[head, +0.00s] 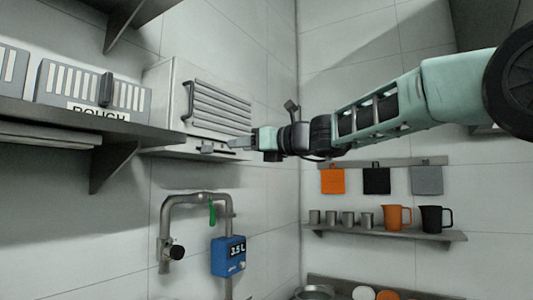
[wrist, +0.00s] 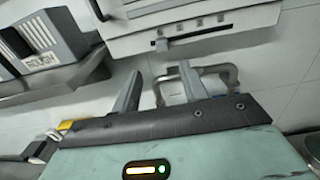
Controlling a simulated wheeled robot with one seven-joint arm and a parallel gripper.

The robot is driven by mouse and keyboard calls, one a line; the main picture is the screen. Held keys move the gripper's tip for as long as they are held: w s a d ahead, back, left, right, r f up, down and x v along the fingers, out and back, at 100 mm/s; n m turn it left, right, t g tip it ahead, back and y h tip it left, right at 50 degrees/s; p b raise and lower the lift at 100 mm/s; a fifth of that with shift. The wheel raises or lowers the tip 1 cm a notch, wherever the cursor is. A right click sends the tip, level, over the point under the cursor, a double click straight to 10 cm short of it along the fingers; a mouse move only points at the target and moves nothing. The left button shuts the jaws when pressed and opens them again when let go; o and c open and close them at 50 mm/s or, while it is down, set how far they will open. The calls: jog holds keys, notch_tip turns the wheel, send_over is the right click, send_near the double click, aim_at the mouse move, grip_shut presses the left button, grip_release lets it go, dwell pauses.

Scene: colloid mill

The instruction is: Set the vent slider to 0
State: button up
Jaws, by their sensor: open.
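The vent (head: 218,105) is a pale grey wall box with horizontal louvres and a dark side handle. Its slider knob (head: 206,149) is a small dark block low on the front, toward the left of its slot. In the wrist view the slider knob (wrist: 161,45) sits near the left end of the slot, with small marks to its right that are too small to read. My gripper (head: 238,143) is at the vent's lower front, to the right of the knob in the head view. In the wrist view my gripper (wrist: 161,68) is open and empty, its fingertips just below the knob in the picture.
A shelf (head: 90,122) with grey slotted boxes, one labelled ROUGH (head: 95,88), stands left of the vent. Below are a bent pipe (head: 190,197) with a green-handled valve and a blue meter (head: 229,256) reading 3.5 L. A mug shelf (head: 390,232) is at right.

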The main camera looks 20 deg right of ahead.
jog(key=b+v, duration=0.1)
jog(key=v, duration=0.5)
jog(key=shift+s, duration=0.2)
jog(key=shift+d, duration=0.1)
jog(key=s+a+f+n+g+h, duration=0.1)
jog(key=s+a+f+n+g, duration=0.4)
jog(key=f, duration=0.5)
jog(key=s+a+f+n+g+h, duration=0.1)
jog(key=s+a+f+n+g, duration=0.2)
jog(key=s+a+f+n, duration=0.6)
jog(key=s+a+f+n+g+h, duration=0.1)
jog(key=s+a+f+n+g, duration=0.3)
jog(key=f, duration=0.8)
jog(key=s+d+f+n+g+h, duration=0.1)
jog(key=s+d+f+n+h, duration=0.2)
jog(key=s+f+n, duration=0.5)
jog(key=s+d+f+n+g+h, duration=0.1)
jog(key=s+d+f+n+h, duration=0.3)
jog(key=s+f+n, duration=0.4)
jog(key=d+n, duration=0.1)
jog(key=n, duration=0.1)
jog(key=shift+s+n+g, duration=0.15)
jog(key=shift+n+g, duration=0.15)
